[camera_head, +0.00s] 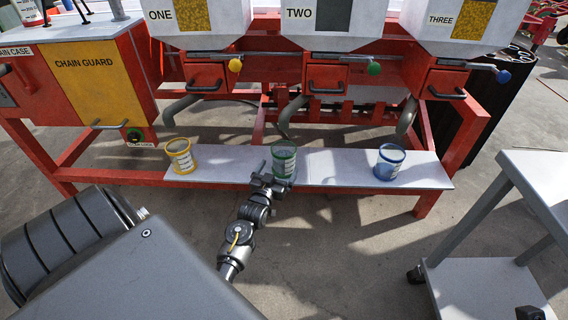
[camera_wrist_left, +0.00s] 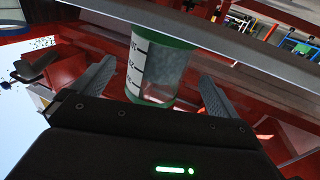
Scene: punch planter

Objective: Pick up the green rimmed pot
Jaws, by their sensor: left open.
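The green rimmed pot (camera_head: 285,160) stands upright on the grey shelf (camera_head: 330,168), below the hopper marked TWO. It is clear-walled with a white label, and it also shows in the left wrist view (camera_wrist_left: 165,68). My left gripper (camera_head: 272,180) is at the near side of the pot. In the left wrist view its fingers (camera_wrist_left: 158,85) are spread wide, one on each side of the pot, with gaps between. A grey bar or edge crosses the top of that view, over part of the pot's rim. My right gripper is not in view.
A yellow rimmed pot (camera_head: 180,156) stands left on the shelf and a blue rimmed pot (camera_head: 389,161) stands right. Red frame posts (camera_head: 465,135) and hanging grey spouts (camera_head: 292,112) surround the shelf. A grey cart (camera_head: 485,285) stands at the lower right.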

